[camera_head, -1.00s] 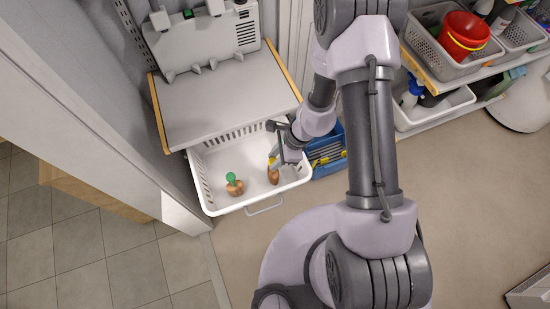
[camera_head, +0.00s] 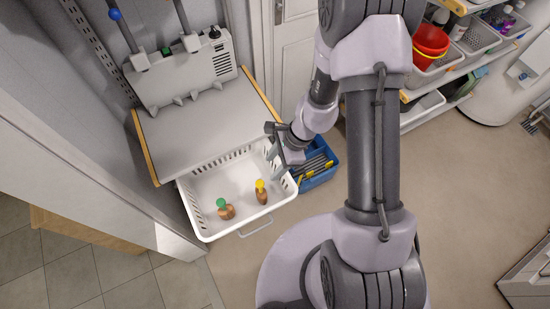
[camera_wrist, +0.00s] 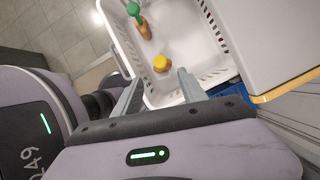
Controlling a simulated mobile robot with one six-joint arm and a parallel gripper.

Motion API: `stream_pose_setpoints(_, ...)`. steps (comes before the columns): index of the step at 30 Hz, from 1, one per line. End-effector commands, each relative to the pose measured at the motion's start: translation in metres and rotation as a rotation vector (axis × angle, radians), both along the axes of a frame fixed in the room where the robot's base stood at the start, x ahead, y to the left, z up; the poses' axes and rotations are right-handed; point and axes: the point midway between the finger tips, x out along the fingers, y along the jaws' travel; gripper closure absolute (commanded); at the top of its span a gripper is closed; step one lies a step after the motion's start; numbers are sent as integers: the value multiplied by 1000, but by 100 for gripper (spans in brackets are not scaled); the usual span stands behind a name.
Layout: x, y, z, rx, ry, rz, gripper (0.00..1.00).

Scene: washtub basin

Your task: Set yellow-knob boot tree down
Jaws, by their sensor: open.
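The yellow-knob boot tree (camera_head: 261,192) stands in the white basket (camera_head: 194,208), in its right part. Its brown wooden body and yellow top show, and in the wrist view its yellow knob (camera_wrist: 160,63) lies beyond my fingertips. A green-knob boot tree (camera_head: 225,209) is in the same basket to its left; it also shows in the wrist view (camera_wrist: 139,22). My gripper (camera_head: 274,158) is open and empty, above the basket's right rim, apart from the yellow-knob boot tree. In the wrist view my gripper's two fingers (camera_wrist: 157,82) are spread wide.
A grey bench top (camera_head: 205,125) with a grey machine (camera_head: 185,70) is behind the basket. A blue crate (camera_head: 318,165) with dark items stands right of the basket. Shelves with a red bucket (camera_head: 430,40) are at the upper right. The beige floor in front is clear.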

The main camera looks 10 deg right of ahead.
Motion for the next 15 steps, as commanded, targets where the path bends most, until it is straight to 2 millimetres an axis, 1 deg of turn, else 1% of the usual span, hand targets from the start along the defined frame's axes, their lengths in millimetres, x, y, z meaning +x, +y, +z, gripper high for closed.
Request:
stream_pose_setpoints(3, 3, -3, 17, 0, -18, 15, 51)
stream_pose_setpoints(5, 9, -2, 40, 1, -67, 63, 51)
stream_pose_setpoints(7, 17, 3, 88, -6, -169, 171, 51)
stream_pose_setpoints(8, 18, 5, 113, -12, -221, 230, 51)
stream_pose_setpoints(9, 15, 8, 148, -29, -294, 317, 51)
stream_pose_setpoints(10, 11, 10, 174, -46, -350, 385, 51)
stream_pose_setpoints(11, 4, 11, 198, -67, -403, 453, 51)
stream_pose_setpoints(12, -9, 12, 228, -103, -472, 544, 51)
stream_pose_setpoints(14, -31, 10, 268, -174, -568, 675, 51)
stream_pose_setpoints(15, -47, 7, 289, -226, -622, 753, 51)
